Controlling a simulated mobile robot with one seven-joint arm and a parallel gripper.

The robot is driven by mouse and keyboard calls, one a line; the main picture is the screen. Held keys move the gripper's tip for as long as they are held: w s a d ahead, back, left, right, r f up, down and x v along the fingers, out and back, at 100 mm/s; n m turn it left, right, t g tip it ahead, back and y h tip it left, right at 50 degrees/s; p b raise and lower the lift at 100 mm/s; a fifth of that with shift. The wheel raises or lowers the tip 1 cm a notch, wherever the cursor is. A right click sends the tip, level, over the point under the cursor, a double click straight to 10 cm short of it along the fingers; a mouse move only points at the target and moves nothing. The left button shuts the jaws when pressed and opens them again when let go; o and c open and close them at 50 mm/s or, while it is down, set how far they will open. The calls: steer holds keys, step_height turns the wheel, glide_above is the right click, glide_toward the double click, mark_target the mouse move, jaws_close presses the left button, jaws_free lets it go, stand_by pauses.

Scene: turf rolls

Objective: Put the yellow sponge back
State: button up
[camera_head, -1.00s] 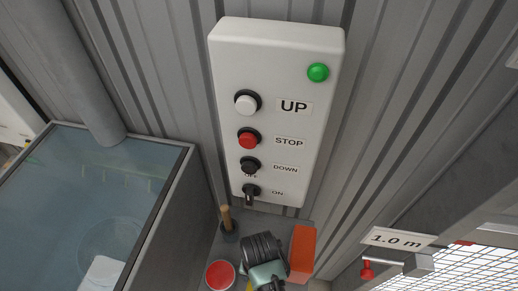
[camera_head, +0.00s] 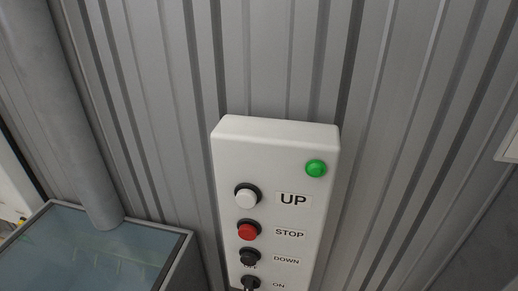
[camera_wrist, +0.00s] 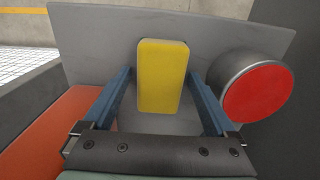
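The yellow sponge (camera_wrist: 161,78) is a plain yellow block on a grey surface (camera_wrist: 98,50) in the wrist view. My gripper (camera_wrist: 160,72) has its two blue fingers apart, one on each side of the sponge. A gap shows between the sponge and the left finger. The right fingertip lies close to the sponge's edge, and I cannot tell whether it touches. Neither the sponge nor my gripper shows in the head view now.
A grey cylinder with a red face (camera_wrist: 256,86) is close on the right in the wrist view; an orange block (camera_wrist: 58,130) is on the left. The head view shows a white control box (camera_head: 276,165) on a corrugated wall (camera_head: 280,60) and a glass-topped tank (camera_head: 80,250).

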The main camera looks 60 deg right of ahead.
steer(key=shift+r, duration=0.15)
step_height(320, 180, up, 12)
steer(key=w+d+r+n+t+h, duration=0.1)
steer(key=w+r+n+t+h, duration=0.15)
steer(key=w+r, duration=0.5)
steer(key=w+d+r+n+t+h, duration=0.15)
steer(key=w+r+t, duration=0.25)
steer(key=w+r, duration=0.4)
steer(key=w+a+r+n+t, duration=0.25)
steer(key=w+r+t, duration=0.2)
steer(key=r, duration=0.55)
steer(key=w+a+r+n+t, duration=0.1)
steer(key=w+a+r+t, duration=0.2)
steer(key=w+r, duration=0.45)
steer(key=s+a+r+n+t, duration=0.1)
steer(key=a+r+t, duration=0.2)
steer(key=r, duration=0.5)
steer(key=s+a+r+n+t+y, duration=0.1)
steer(key=a+r+t, duration=0.15)
steer(key=r, duration=0.55)
steer(key=s+a+r+n+t, duration=0.2)
steer(key=a+r, duration=0.2)
steer(key=r, duration=0.4)
steer(key=s+a+r+n+t+y, duration=0.2)
steer(key=s+a+r+t, duration=0.3)
steer(key=s+r, duration=0.4)
step_height(320, 180, up, 3)
steer(key=shift+a+r+t+y, duration=0.2)
steer(key=shift+t+y, duration=0.2)
steer(key=shift+t, duration=0.05)
